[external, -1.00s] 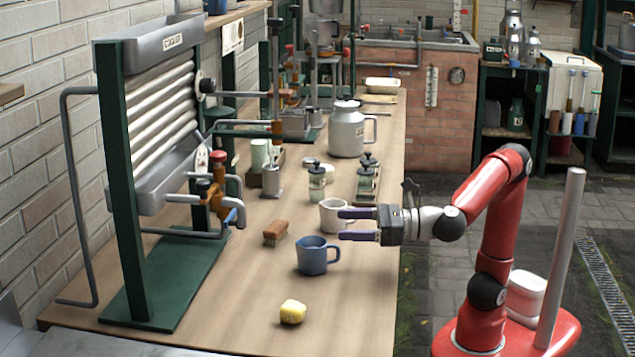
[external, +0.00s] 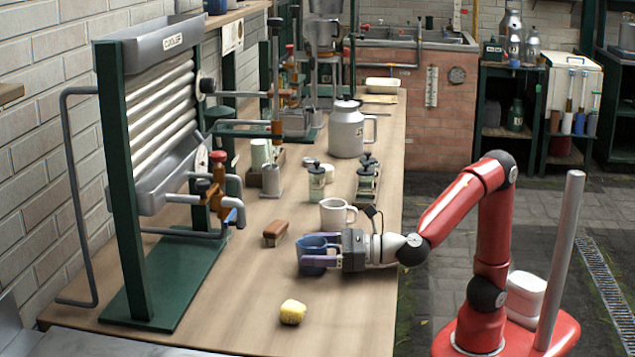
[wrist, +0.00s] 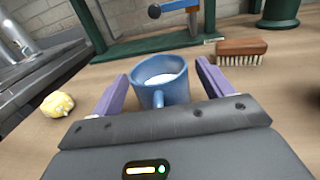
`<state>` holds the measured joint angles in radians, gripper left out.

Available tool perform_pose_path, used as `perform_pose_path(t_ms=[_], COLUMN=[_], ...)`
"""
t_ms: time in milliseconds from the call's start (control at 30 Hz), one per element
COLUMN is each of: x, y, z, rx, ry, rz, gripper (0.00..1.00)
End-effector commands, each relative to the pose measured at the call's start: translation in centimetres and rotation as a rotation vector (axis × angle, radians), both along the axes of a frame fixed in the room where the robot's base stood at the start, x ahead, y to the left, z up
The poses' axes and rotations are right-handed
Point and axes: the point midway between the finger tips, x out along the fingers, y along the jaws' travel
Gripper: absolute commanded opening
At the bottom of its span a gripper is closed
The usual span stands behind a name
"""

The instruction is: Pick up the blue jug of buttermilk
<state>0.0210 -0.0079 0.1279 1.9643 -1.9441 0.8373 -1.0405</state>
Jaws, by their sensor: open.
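The blue jug (external: 313,270) stands upright on the wooden bench, partly hidden by my fingers in the external view. In the wrist view the blue jug (wrist: 160,84) shows white liquid inside and its handle toward my palm. My gripper (external: 305,252) is level at the jug's height, with one purple finger on each side of it. In the wrist view my gripper (wrist: 160,90) is open, with a gap visible between the jug and the fingers.
A white mug (external: 335,213) stands just behind the jug. A wooden brush (external: 275,233) lies to its left, and a yellow lump (external: 292,312) lies in front. The green-framed cooler (external: 165,270) stands further left. The front right of the bench (external: 350,325) is clear.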

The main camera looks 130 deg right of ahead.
Motion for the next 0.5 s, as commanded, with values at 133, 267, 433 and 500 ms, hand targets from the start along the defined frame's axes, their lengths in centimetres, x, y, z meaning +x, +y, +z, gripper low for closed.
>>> perform_pose_path(t_ms=[133,267,433,500], x=[0.06,0.04,0.03,0.03], y=[-0.06,-0.06,-0.05,-0.04], z=[0.01,0.01,0.01,0.01], rx=[0.0,0.0,0.0,0.0], ry=[0.0,0.0,0.0,0.0], rz=[0.0,0.0,0.0,0.0], gripper=[0.79,0.71,0.49,0.4])
